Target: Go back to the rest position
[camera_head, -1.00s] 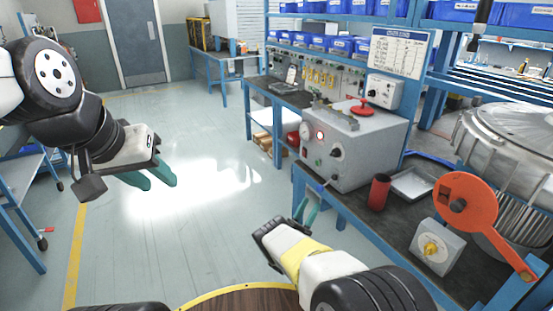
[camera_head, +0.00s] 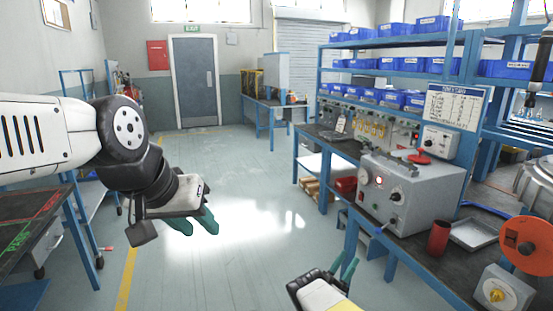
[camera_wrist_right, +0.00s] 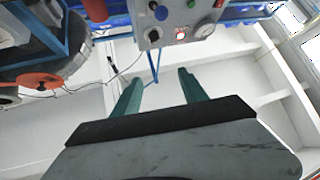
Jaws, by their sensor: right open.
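My left gripper (camera_head: 200,222) hangs over the open floor at the left of the head view. Its two teal fingers point down to the right and hold nothing that I can see; their gap is unclear. My right gripper (camera_head: 346,266) is low in the head view, beside the front edge of the workbench (camera_head: 378,250). In the right wrist view its teal fingers (camera_wrist_right: 157,80) stand apart with nothing between them, so it is open and empty.
The grey test box (camera_head: 410,190) with a red knob stands on the bench right of my right gripper. A red cylinder (camera_head: 438,238), a grey tray (camera_head: 474,233) and an orange disc (camera_head: 527,243) are further right. A dark-topped table (camera_head: 30,222) is at left. The middle floor is clear.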

